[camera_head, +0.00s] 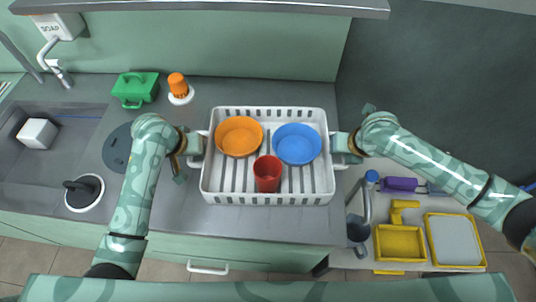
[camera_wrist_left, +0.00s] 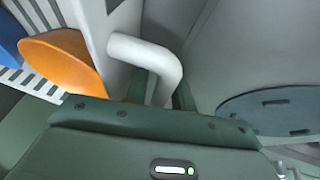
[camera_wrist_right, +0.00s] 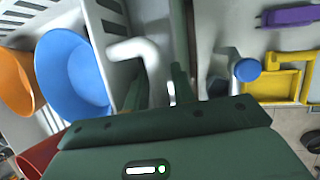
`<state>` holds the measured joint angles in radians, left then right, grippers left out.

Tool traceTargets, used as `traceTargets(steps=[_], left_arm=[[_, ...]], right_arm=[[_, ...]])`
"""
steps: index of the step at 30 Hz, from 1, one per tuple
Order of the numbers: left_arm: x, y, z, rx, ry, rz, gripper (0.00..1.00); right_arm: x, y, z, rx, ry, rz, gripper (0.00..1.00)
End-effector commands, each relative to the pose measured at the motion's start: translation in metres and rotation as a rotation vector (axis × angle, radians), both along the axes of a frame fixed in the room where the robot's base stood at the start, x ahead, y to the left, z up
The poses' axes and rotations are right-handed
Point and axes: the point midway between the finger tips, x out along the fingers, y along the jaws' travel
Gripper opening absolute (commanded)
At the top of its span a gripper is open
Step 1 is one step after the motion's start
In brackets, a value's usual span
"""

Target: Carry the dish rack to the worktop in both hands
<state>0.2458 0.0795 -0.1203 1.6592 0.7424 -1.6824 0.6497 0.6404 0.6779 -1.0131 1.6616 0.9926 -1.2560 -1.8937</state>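The white slatted dish rack (camera_head: 268,200) is at the right end of the grey worktop and looks level. It holds an orange bowl (camera_head: 239,136), a blue bowl (camera_head: 297,144) and a red cup (camera_head: 267,174). My left gripper (camera_head: 193,147) is at the rack's left handle, which also shows in the left wrist view (camera_wrist_left: 150,55). My right gripper (camera_head: 343,146) is at the right handle, also seen in the right wrist view (camera_wrist_right: 135,48). Each handle lies between parted fingers, with a gap visible on the right. Contact under the rack is hidden.
The sink (camera_head: 60,135) is at far left. A lower surface at right holds a yellow tray (camera_head: 400,243) and a purple item (camera_head: 400,185). Worktop in front of the rack (camera_head: 250,222) is clear.

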Motion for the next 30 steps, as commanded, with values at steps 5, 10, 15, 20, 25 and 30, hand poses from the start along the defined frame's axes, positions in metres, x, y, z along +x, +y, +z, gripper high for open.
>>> traceTargets(steps=[5,10,15,20,25,30], left_arm=[[0.000,0.000,0.000,0.000,0.000,0.000,0.14],[0.000,0.000,0.000,0.000,0.000,0.000,0.00],[0.000,0.000,0.001,0.000,-0.001,0.000,0.00],[0.001,0.000,0.007,0.000,-0.004,0.001,0.00],[0.001,0.000,0.028,0.000,-0.014,0.001,0.00],[0.002,0.001,0.053,0.001,-0.024,0.001,0.00]], right_arm=[[0.000,0.000,0.000,0.000,0.000,0.000,0.14],[0.000,0.000,0.000,-0.001,0.000,-0.001,0.00],[0.000,0.000,0.001,0.000,-0.002,-0.001,0.00],[0.001,0.000,0.007,0.000,-0.005,-0.001,0.00],[0.002,-0.001,0.028,0.000,-0.014,-0.002,0.00],[0.002,-0.001,0.053,0.000,-0.025,-0.001,0.00]])
